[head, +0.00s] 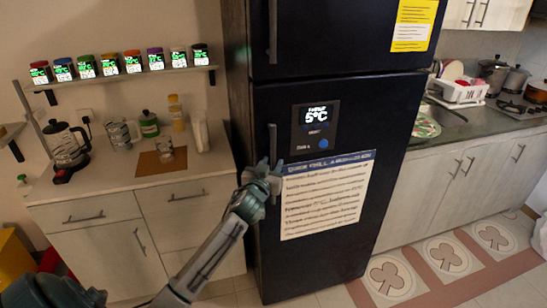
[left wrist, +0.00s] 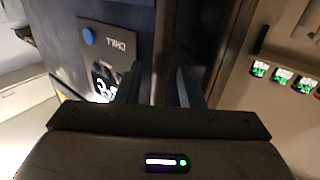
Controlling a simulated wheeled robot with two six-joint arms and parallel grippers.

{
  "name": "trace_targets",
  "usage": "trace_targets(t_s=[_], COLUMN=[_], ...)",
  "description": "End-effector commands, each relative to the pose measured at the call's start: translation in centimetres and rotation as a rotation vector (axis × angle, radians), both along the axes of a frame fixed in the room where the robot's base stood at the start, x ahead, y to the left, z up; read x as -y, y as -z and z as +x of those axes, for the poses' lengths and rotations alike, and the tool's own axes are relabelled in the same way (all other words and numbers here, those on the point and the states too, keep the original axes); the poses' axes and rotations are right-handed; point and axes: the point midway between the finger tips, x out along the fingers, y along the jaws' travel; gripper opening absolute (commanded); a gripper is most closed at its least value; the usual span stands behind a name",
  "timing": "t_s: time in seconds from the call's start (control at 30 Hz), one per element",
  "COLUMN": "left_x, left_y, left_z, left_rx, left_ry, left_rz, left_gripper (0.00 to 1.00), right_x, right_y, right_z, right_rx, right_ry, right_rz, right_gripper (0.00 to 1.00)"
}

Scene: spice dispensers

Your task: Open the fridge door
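The dark fridge (head: 330,235) stands in the middle of the head view, with its lower door shut. A vertical bar handle (head: 272,140) runs along the left side of that door. My left gripper (head: 264,175) is at the lower part of this handle. In the left wrist view, the handle (left wrist: 166,45) passes between the two fingers (left wrist: 160,88), which stand apart on either side of it with a gap showing. The hand hides the handle's lower end in the head view. My right gripper is not in view.
A counter (head: 110,178) with a kettle (head: 66,145) and jars stands left of the fridge, under a shelf (head: 120,77) of several spice dispensers. A kitchen counter (head: 480,122) is at right. A paper sheet (head: 325,197) is on the door. Floor shows at lower right.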

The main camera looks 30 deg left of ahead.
Motion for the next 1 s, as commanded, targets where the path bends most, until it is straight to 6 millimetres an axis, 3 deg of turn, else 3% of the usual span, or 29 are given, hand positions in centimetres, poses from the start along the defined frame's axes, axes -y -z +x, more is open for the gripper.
trace_targets(t_s=[0.2,0.53,0.7,1.0], left_x=[-0.5,-0.6,-0.6,-0.5], left_y=[0.0,0.1,0.1,0.1], left_z=[1.9,2.1,2.1,2.0], left_rx=[-0.001,-0.001,-0.001,-0.001], left_ry=[-0.001,0.000,0.000,-0.003], left_rz=[0.000,0.000,0.000,-0.001], left_gripper=[0.35,0.35,0.01,0.00], right_x=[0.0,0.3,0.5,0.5], right_y=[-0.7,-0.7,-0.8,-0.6], right_z=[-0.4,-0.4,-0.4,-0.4], right_rx=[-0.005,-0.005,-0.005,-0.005], right_ry=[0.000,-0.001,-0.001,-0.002], right_rz=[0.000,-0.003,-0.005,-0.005], right_gripper=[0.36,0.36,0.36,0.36])
